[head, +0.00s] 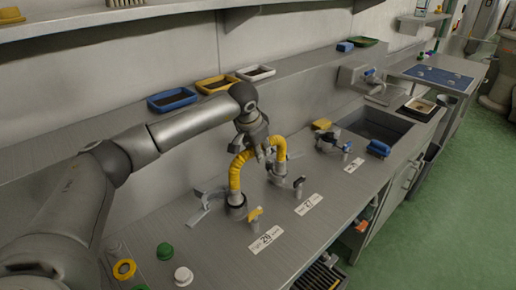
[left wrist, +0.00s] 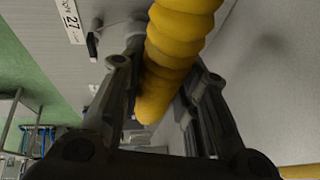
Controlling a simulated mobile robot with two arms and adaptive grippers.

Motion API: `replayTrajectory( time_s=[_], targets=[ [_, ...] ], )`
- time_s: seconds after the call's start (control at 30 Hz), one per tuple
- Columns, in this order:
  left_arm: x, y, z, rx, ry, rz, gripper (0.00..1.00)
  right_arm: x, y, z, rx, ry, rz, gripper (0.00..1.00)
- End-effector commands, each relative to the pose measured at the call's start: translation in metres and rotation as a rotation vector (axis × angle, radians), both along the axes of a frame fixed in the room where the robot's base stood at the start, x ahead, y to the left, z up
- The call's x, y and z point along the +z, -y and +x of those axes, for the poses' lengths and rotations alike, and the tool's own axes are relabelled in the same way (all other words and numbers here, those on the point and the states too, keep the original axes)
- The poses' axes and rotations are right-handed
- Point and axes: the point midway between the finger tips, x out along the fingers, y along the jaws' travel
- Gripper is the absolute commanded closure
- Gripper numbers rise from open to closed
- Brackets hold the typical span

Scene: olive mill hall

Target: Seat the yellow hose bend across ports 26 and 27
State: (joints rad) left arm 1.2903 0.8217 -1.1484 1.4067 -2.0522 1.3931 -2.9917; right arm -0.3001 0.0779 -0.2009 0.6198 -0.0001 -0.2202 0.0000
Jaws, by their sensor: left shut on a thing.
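The yellow hose bend (head: 236,170) arches over the counter as an upside-down U. Its left end meets the collar of port 26 (head: 236,208); I cannot tell how deep it sits. Its right end is at port 27 (head: 277,176), partly hidden by my gripper, so I cannot tell whether it is seated. My left gripper (head: 265,152) is shut on the bend near its right leg. In the left wrist view the ribbed yellow bend (left wrist: 174,50) runs between the two fingers (left wrist: 158,100). The "27" label (left wrist: 71,20) shows there at upper left. My right gripper is not in view.
A yellow lever (head: 255,214) stands by port 26 and a dark lever (head: 298,183) by port 27. Blue, yellow and white trays (head: 172,99) lie on the ledge behind. Green, white and yellow caps (head: 183,276) sit at front left. A sink (head: 375,124) is at right.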

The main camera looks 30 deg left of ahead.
Motion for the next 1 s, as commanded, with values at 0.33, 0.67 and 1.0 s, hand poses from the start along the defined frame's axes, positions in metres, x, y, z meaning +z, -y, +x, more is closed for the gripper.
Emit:
replayTrajectory(
  time_s=[0.33, 0.67, 1.0],
  targets=[
    [0.0021, 0.0001, 0.0007, 0.001, 0.004, -0.001, 0.46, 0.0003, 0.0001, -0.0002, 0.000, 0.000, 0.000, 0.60],
    [-0.0014, 0.0000, -0.0006, 0.000, -0.003, 0.000, 0.32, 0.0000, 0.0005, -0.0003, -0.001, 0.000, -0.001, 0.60],
    [0.0001, 0.0001, 0.0000, 0.000, 0.000, 0.000, 0.21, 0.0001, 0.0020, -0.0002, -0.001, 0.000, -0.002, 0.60]
  ],
)
